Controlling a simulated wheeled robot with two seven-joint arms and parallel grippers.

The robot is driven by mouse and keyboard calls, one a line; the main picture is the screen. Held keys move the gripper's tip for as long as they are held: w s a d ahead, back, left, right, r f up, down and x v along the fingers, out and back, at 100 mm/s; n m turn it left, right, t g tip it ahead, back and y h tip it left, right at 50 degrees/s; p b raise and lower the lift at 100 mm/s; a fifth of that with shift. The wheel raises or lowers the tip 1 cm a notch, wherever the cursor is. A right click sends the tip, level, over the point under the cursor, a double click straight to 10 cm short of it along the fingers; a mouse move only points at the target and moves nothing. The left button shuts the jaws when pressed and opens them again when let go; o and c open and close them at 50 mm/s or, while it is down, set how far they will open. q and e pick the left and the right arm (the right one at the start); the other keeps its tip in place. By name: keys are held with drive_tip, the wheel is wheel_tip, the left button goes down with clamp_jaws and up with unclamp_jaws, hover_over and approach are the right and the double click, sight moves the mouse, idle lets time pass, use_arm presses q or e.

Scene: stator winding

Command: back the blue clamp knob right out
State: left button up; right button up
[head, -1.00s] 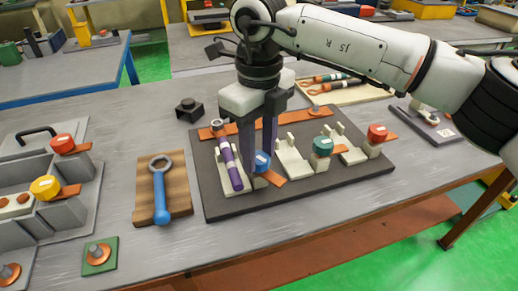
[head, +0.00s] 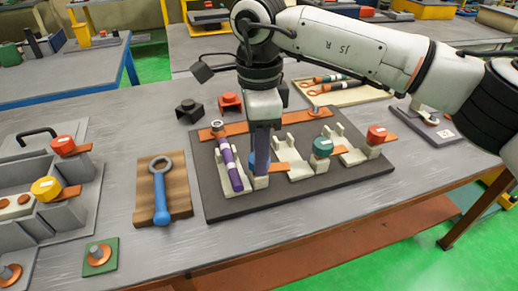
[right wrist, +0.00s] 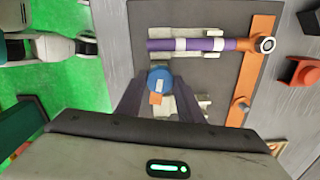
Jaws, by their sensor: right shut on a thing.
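The blue clamp knob (head: 253,160) is on the dark fixture board (head: 225,208), mostly hidden by my right gripper in the head view. The right wrist view shows the blue knob (right wrist: 160,78) between the fingers, with a white mark and an orange piece at its lower edge. My right gripper (head: 260,172) points straight down and is shut on the knob; its fingers (right wrist: 158,85) lie on either side of it. A copper tab (head: 292,167) extends to the right from the knob. My left gripper is not in view.
A purple rod (head: 231,165) lies left of the knob. Teal (head: 322,147) and red (head: 376,134) clamp knobs stand to the right. A blue-handled wrench (head: 160,190) lies on a wooden block. Red (head: 230,102) and black (head: 189,111) blocks stand behind the board.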

drive_tip(key=shift+s+f+n, duration=0.2)
drive_tip(key=shift+f+n, duration=0.15)
drive_tip(key=shift+n, duration=0.25)
drive_tip(key=o, duration=1)
drive_tip(key=shift+w, duration=0.1)
drive_tip(key=shift+o, duration=0.2)
drive_tip(key=shift+r, duration=0.15)
wheel_tip(320, 180, up, 10)
drive_tip(key=shift+r, duration=0.15)
